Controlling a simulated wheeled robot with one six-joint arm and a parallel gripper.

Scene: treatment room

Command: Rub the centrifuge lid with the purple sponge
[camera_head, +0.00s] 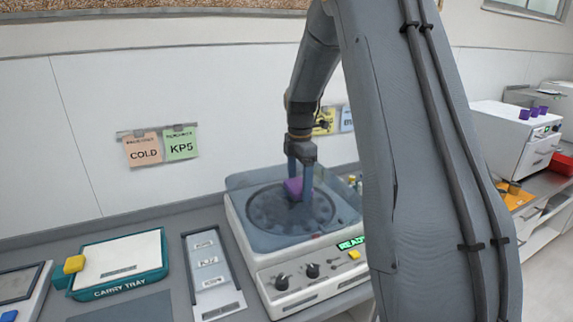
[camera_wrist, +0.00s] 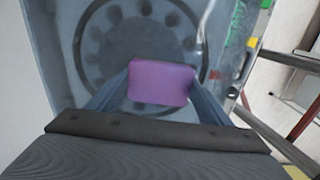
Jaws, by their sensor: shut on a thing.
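The purple sponge (camera_head: 293,187) is held between the fingers of my gripper (camera_head: 303,180). In the wrist view the sponge (camera_wrist: 161,83) sits between the two fingertips of my gripper (camera_wrist: 160,90). The centrifuge (camera_head: 310,282) is a white box with knobs and a green READY display. Its see-through bluish lid (camera_head: 252,236) appears closed over a round rotor with several dark wells. The lid also shows in the wrist view (camera_wrist: 60,40). The sponge is over the lid's middle. I cannot tell whether it touches the lid.
Left of the centrifuge are a grey labelled panel (camera_head: 213,272) and a teal carry tray (camera_head: 160,277) with a yellow block (camera_head: 74,264). A white machine (camera_head: 510,140) with purple caps stands right. A wall rises behind. Dark mat space (camera_head: 125,310) is clear in front.

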